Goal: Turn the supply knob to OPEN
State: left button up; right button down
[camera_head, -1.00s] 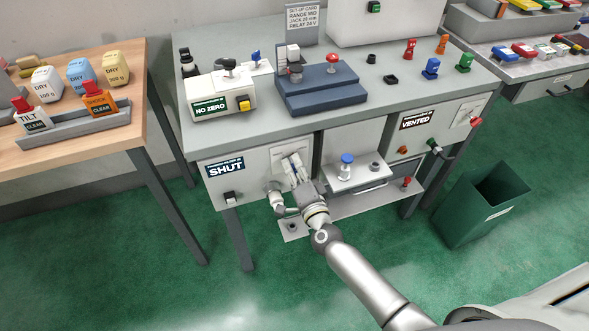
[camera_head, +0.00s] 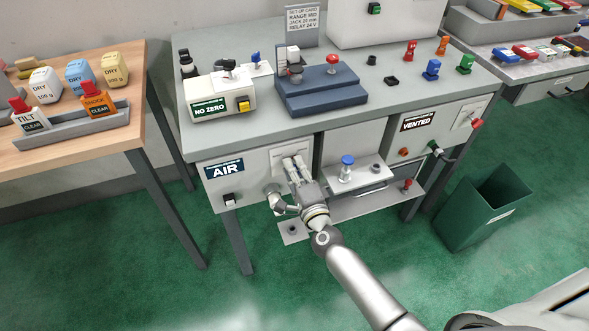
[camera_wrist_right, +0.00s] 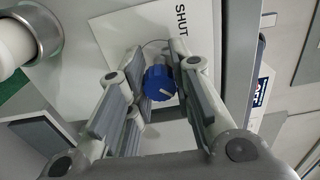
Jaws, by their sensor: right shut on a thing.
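The blue supply knob (camera_wrist_right: 160,82), with a pale pointer mark, shows in the right wrist view in front of a white plate (camera_wrist_right: 105,32) lettered SHUT. My right gripper (camera_wrist_right: 158,62) is shut on the knob, a finger on each side of it. In the head view my right gripper (camera_head: 294,168) reaches the front panel (camera_head: 258,163) under the bench and hides the knob. The panel's display (camera_head: 225,168) reads AIR. No OPEN lettering can be read. My left gripper is not in view.
A black rocker switch (camera_head: 230,199) sits left on the same panel. To the right, a small shelf (camera_head: 366,177) holds a blue-topped part (camera_head: 347,166). A second panel (camera_head: 440,135) reads VENTED. A green bin (camera_head: 483,205) stands on the floor at right.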

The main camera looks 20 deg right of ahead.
jog(key=c, duration=1.2)
grip_release()
jog(key=shift+c, duration=0.2)
jog(key=s, duration=1.2)
jog(key=shift+d, duration=0.2)
jog(key=s+f+n+g, duration=0.3)
jog(key=s+f+n, duration=0.1)
jog(key=f, duration=0.6)
jog(key=s+f+n+g+y, duration=0.1)
jog(key=s+f+n+g, duration=0.25)
jog(key=f, duration=0.65)
jog(key=s+f+n+g, duration=0.2)
jog(key=s+f+n, duration=0.25)
jog(key=f, duration=0.55)
jog(key=s+d+f+n+g, duration=0.2)
jog(key=s+f, duration=0.3)
jog(key=s, duration=0.4)
jog(key=s+d+f+n+g+h, duration=0.1)
jog(key=s+d+f+n+g, duration=0.1)
jog(key=s+f, duration=0.3)
jog(key=s+d+f+n+g, duration=0.2)
jog(key=s+f+n+g, duration=0.2)
jog(key=s, duration=0.9)
jog(key=shift+s+f+h, duration=0.2)
jog(key=shift+f+h, duration=0.1)
jog(key=shift+f, duration=0.6)
